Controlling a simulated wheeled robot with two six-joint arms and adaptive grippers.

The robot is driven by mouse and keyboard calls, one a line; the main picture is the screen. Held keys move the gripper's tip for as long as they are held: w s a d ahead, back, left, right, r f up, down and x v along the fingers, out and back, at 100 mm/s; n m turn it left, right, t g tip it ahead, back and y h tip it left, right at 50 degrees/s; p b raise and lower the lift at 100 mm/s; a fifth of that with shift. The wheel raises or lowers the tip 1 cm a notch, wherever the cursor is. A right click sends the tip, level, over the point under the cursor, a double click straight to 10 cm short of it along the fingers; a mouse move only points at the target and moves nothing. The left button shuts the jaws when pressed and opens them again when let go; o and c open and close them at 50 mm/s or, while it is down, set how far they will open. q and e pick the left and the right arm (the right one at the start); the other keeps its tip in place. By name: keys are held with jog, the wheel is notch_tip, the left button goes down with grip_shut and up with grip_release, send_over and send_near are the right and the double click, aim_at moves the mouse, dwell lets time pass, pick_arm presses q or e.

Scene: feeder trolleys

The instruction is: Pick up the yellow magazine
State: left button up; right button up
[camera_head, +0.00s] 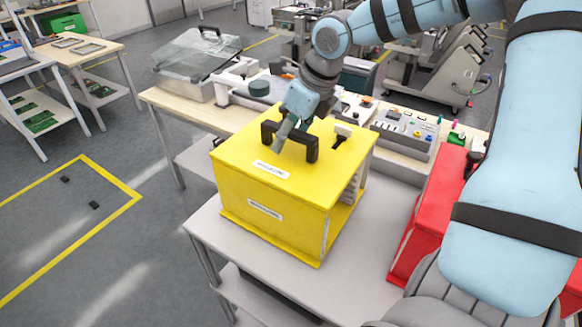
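The yellow magazine (290,190) is a box with white labels on its top and front. It stands upright on a grey trolley top (235,240) in the middle of the view. A black handle (312,150) sits on its top. My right gripper (286,137) is at the left part of this handle, pointing down. One finger shows in front of the handle bar. The other finger is mostly hidden, so I cannot tell whether the fingers are shut on the bar. My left gripper is not in view.
A red box (432,205) stands right of the magazine, partly behind my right arm. Behind is a bench (185,108) with a control panel (405,130) and a transparent-lidded device (197,55). Open floor with yellow lines lies to the left.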

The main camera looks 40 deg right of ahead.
grip_shut()
dwell(0.3)
jog(key=shift+w+r, duration=0.1)
